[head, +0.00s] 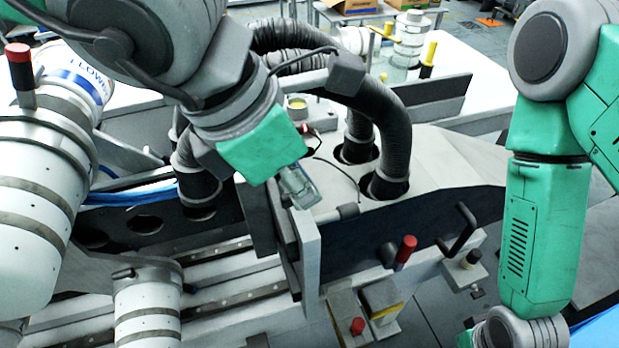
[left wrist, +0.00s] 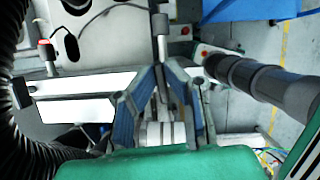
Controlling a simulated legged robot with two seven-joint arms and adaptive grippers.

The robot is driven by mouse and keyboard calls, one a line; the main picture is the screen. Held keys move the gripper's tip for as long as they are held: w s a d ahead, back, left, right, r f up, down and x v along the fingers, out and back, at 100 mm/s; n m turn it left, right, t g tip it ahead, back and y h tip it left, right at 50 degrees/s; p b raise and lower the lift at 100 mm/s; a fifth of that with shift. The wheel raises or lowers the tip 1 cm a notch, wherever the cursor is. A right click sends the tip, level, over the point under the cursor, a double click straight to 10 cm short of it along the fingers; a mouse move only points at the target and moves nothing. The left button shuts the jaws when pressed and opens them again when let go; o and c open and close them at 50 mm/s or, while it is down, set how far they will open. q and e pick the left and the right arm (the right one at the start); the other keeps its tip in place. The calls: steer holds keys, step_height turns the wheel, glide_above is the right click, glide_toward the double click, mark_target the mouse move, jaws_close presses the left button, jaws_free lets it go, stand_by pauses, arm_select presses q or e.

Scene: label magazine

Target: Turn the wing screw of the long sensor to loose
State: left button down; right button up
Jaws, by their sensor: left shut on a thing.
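My left gripper (head: 302,190) points down beside the top of an upright pale plate in the middle of the head view. In the left wrist view its two blue-padded fingers (left wrist: 162,88) close in from both sides around a small grey part, which looks like the wing screw. The fingers hide most of it, so its turn angle cannot be told. The right gripper is out of view.
Thick black hoses (head: 385,120) rise close to the right of my left gripper. A large pale cylinder (head: 40,200) stands at the left.

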arm_select(q)
steer(key=n+t+y, duration=0.1)
steer(key=n, duration=0.2)
steer(key=n+t+y+b, duration=0.1)
steer(key=n, duration=0.3)
steer(key=shift+s+a+f, duration=0.1)
steer(key=shift+a+f, duration=0.1)
steer(key=n+y, duration=0.1)
steer(key=n, duration=0.2)
steer(key=n+y, duration=0.1)
steer(key=n, duration=0.2)
steer(key=shift+s+t, duration=0.15)
steer(key=shift+t, duration=0.15)
steer(key=shift+b, duration=0.3)
steer(key=c, duration=1.7)
jaws_free()
steer(key=shift+s+d+r, duration=0.1)
